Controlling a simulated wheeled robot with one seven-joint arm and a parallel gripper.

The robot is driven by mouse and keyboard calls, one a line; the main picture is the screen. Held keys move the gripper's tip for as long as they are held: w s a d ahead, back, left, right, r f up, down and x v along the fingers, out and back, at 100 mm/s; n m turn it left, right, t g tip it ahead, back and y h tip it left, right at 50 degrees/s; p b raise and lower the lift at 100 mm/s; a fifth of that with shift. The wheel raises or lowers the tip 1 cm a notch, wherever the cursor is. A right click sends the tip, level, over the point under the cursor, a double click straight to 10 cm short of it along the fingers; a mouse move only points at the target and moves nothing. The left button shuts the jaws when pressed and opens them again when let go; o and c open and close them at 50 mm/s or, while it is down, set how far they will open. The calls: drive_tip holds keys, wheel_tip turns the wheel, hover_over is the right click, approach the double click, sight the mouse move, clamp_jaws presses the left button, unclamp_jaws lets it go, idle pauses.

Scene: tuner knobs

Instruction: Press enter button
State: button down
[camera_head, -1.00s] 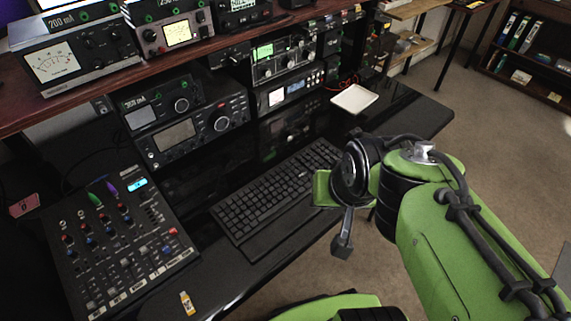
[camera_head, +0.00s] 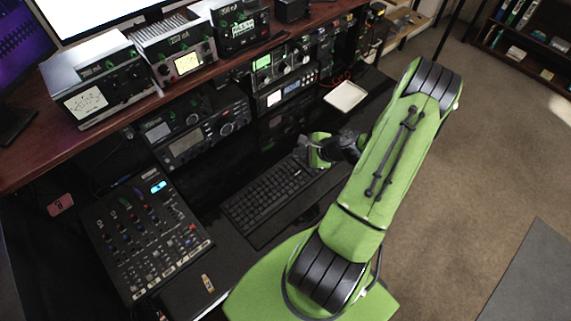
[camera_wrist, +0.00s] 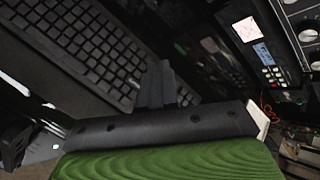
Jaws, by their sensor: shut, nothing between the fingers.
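The black keyboard (camera_head: 262,204) lies on the dark desk in the head view, its far right end hidden behind my gripper and arm. My gripper (camera_head: 302,150) is over or beside that end; I cannot tell if it touches. In the wrist view my gripper (camera_wrist: 161,84) shows its dark fingers together, with nothing seen between them. The keyboard (camera_wrist: 80,50) runs across the upper left there, and the fingers are by its lower right end. The enter key cannot be picked out in either view.
A mixer (camera_head: 145,235) stands left of the keyboard. Radio units (camera_head: 205,135) stand behind it under the wooden shelf (camera_head: 45,160). A white tray (camera_head: 345,96) lies beyond my gripper. A small yellowish item (camera_head: 207,284) lies near the front edge.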

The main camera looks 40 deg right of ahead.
sight(298, 173)
drive_tip(key=shift+f, duration=0.15)
wheel_tip(298, 173, down, 9)
drive_tip(key=b, duration=0.7)
idle(1.8)
drive_tip(key=shift+f+b, duration=0.25)
drive_tip(key=shift+b, duration=0.3)
drive_tip(key=shift+f+b, duration=0.3)
drive_tip(key=shift+f, duration=0.1)
idle(0.4)
drive_tip(key=shift+r+p, duration=0.65)
drive_tip(key=shift+r, duration=0.2)
